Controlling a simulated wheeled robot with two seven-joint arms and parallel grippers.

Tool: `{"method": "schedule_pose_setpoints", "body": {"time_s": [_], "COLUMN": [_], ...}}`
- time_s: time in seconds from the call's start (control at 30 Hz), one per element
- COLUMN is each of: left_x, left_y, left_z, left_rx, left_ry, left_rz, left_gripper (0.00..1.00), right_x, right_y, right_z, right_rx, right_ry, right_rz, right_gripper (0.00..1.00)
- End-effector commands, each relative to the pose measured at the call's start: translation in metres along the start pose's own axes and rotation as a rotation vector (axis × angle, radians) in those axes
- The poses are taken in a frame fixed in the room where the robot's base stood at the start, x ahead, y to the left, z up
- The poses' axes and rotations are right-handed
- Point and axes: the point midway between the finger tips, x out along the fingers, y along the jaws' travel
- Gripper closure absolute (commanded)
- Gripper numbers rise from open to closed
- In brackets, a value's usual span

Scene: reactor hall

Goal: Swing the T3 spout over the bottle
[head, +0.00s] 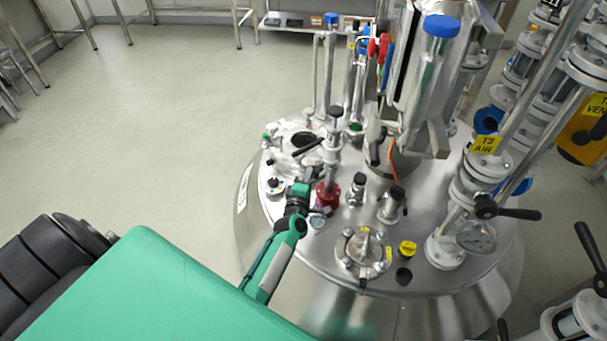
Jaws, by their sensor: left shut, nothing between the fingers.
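A large steel vessel lid (335,255) fills the middle of the head view, crowded with fittings. A yellow tag reading "T3 AIR" (487,145) is on a pipe at its right side. I cannot pick out for certain which part is the T3 spout, and no bottle can be clearly made out. My left gripper (299,192) is over the left front of the lid, shut and empty. It is close to the left of a red-based valve (328,192); whether they touch I cannot tell. My right gripper is not in view.
Open floor (170,120) lies left of the vessel.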

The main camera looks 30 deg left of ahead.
Motion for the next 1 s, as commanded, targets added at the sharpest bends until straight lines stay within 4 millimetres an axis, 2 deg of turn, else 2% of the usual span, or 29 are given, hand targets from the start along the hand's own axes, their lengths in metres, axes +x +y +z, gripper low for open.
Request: {"method": "schedule_pose_setpoints", "body": {"time_s": [0.23,0.33,0.4,0.6,1.0], "left_x": [-0.001,-0.005,-0.01,-0.017,-0.017], "left_y": [0.0,0.001,0.002,0.001,-0.001], "left_z": [0.001,0.008,0.017,0.036,0.04], "left_rx": [0.0,-0.002,-0.004,-0.002,-0.003], "left_ry": [0.0,-0.001,0.0,-0.001,-0.008], "left_rz": [0.0,-0.002,-0.002,-0.001,-0.004], "left_gripper": [1.0,1.0,1.0,1.0,1.0], "right_x": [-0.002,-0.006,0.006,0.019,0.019], "right_y": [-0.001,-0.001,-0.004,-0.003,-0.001], "right_z": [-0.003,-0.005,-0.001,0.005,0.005], "right_rx": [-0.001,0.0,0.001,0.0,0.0], "right_ry": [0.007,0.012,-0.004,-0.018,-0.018], "right_rz": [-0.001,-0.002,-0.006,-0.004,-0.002], "right_gripper": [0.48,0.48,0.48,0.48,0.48]}}
